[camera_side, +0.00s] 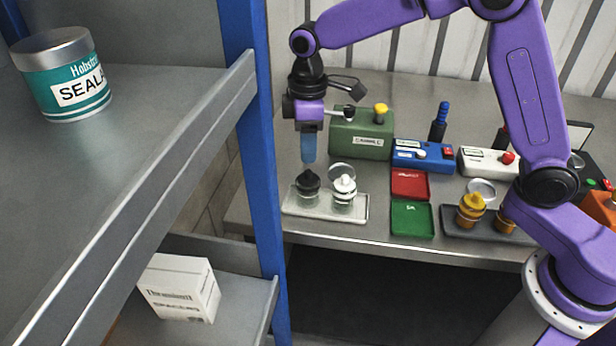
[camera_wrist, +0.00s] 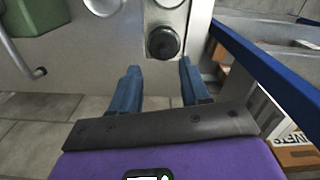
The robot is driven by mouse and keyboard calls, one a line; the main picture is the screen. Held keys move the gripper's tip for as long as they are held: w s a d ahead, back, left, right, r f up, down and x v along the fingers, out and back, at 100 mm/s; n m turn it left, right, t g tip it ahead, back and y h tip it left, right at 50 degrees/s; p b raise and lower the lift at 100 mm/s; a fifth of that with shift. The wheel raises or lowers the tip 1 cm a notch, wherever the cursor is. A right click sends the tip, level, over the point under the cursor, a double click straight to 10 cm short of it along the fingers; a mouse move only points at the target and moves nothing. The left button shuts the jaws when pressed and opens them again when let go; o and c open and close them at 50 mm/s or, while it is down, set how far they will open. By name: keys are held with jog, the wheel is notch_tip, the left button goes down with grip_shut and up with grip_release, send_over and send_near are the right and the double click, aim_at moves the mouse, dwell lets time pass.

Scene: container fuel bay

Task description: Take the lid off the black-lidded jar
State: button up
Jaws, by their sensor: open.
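The black-lidded jar (camera_side: 308,185) stands upright at the left end of a pale tray (camera_side: 325,210) on the steel bench. Its dark lid (camera_wrist: 163,42) shows from above in the wrist view, with a round knob on top. My gripper (camera_side: 308,160) points down just above the jar in the side view, apart from the lid as far as I can tell. In the wrist view the two blue fingers of my gripper (camera_wrist: 160,85) are spread with nothing between them, and the lid lies beyond their tips.
A white-lidded jar (camera_side: 344,188) stands right of the black one on the same tray. A green box (camera_side: 362,143) with a yellow knob is behind. Red (camera_side: 410,184) and green (camera_side: 411,218) trays lie to the right. A blue shelf post (camera_side: 250,130) rises at the left.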

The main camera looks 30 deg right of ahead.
aim_at(308, 171)
jog(key=shift+s+a+f, duration=0.1)
jog(key=shift+s+f, duration=0.05)
jog(key=shift+f, duration=1.25)
jog(key=shift+s+a+f, duration=0.1)
jog(key=shift+s+f, duration=0.05)
jog(key=shift+f, duration=1.2)
grip_shut()
